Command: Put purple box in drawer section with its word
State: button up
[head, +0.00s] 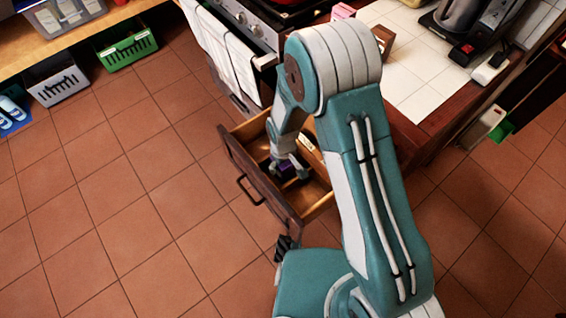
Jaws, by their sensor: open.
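The wooden drawer (265,205) is pulled open below the counter. My gripper (289,172) reaches down into it and is open. A small purple box (285,164) shows inside the drawer, right at my gripper's fingers and partly hidden by them. I cannot tell whether the fingers touch it. Dividers split the drawer into sections, but my arm hides much of the right side. A pale strip shows near the back right of the drawer, and no word can be read. I cannot tell which section the box is in.
A tiled counter (408,78) stands behind the drawer, with a pink object (343,11) and a dark appliance (480,20) on it. An oven with a white towel (222,50) is at the back. A green basket (128,50) sits upper left. The tiled floor (130,210) at left is clear.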

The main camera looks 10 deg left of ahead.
jog(key=shift+a+r, duration=0.3)
jog(key=shift+r, duration=0.15)
jog(key=r, duration=1)
jog(key=shift+d+r, duration=0.15)
jog(key=shift+d, duration=0.1)
jog(key=shift+a+r, duration=0.1)
jog(key=shift+r, duration=0.3)
jog(key=shift+w+d+r, duration=0.1)
jog(key=shift+d+r, duration=0.1)
jog(key=shift+r, duration=0.1)
jog(key=d+r+m+t, duration=0.1)
jog(key=d+r+m, duration=0.2)
jog(key=d+r, duration=0.6)
jog(key=s+d+r+m+t, duration=0.4)
jog(key=s+d+r+m, duration=0.3)
jog(key=s+d+r, duration=0.7)
notch_tip(320, 180, up, 4)
jog(key=shift+d+f+t, duration=0.1)
jog(key=shift+d+t, duration=0.2)
jog(key=shift+d, duration=0.25)
